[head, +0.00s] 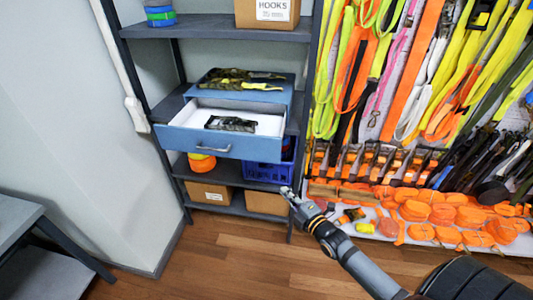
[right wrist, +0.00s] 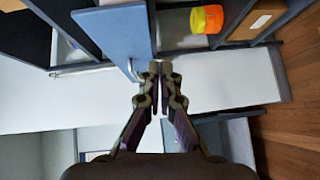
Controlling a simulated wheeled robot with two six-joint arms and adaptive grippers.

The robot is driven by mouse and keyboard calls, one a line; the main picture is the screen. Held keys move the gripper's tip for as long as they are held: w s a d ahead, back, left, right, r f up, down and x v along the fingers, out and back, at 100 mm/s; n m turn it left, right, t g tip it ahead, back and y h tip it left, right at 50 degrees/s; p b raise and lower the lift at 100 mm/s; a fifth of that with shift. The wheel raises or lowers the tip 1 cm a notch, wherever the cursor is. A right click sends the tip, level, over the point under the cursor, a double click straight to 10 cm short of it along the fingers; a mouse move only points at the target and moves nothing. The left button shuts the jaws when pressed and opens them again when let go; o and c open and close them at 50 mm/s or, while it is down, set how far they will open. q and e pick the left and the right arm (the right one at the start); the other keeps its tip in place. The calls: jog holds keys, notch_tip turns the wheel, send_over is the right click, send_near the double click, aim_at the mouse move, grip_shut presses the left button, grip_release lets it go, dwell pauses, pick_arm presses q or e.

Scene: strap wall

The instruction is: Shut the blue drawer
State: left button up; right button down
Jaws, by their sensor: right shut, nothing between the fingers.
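The blue drawer (head: 215,143) stands pulled out of its blue cabinet (head: 255,92) on the shelf rack in the head view. Its white inside shows, with a camouflage-patterned strap (head: 230,123) lying in it. The drawer's front has a silver handle (head: 213,149). In the right wrist view the blue drawer front (right wrist: 118,35) is at the top, just beyond my fingertips. My right gripper (head: 287,192) is shut and empty, below and to the right of the drawer in the head view. It also shows in the right wrist view (right wrist: 160,68). My left gripper is not in view.
A blue crate (head: 262,172) and cardboard boxes (head: 211,194) sit on the lower shelves. A wall of hanging straps (head: 400,70) and orange rolls (head: 440,212) is at the right. A grey table (head: 20,220) stands at the left. The wood floor in front is clear.

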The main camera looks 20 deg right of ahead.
notch_tip(320, 180, up, 5)
jog(key=a+n+t+y, duration=0.1)
jog(key=a+n, duration=0.1)
jog(key=b, duration=0.9)
send_near(261, 153)
jog(key=a, duration=0.3)
jog(key=w, duration=0.1)
jog(key=w+d+b, duration=0.1)
jog(key=w, duration=0.3)
jog(key=shift+w+d+b, duration=0.1)
jog(key=shift+d+b, duration=0.15)
jog(key=shift+b, duration=0.05)
jog(key=shift+w+d, duration=0.3)
